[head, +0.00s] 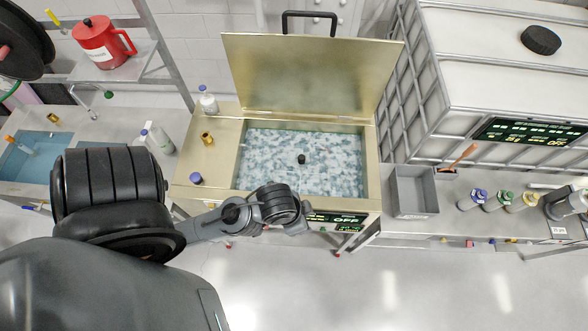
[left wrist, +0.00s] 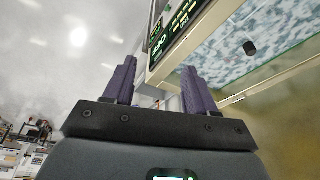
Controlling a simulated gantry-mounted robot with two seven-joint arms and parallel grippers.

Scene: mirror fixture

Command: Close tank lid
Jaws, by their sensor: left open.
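The tank (head: 368,165) is a brassy metal box with pale, bluish-white patterned contents. Its lid (head: 310,72) stands raised, hinged at the back, with a black handle (head: 309,14) at the top edge. A small black object (head: 301,159) shows in the middle of the contents, also in the left wrist view (left wrist: 249,47). My left arm reaches in from the left to the tank's front edge, and its fingertips are hidden in the head view. In the left wrist view my left gripper (left wrist: 155,85) has its two purple fingers apart and empty, near the tank's front display panel (left wrist: 172,35). My right gripper is not in view.
A white bottle (head: 208,102) and a brass fitting (head: 207,138) stand on the tank's left top. A grey bin (head: 412,192) and several capped bottles (head: 497,201) are to the right. A large caged white container (head: 480,60) stands behind right. Floor in front is open.

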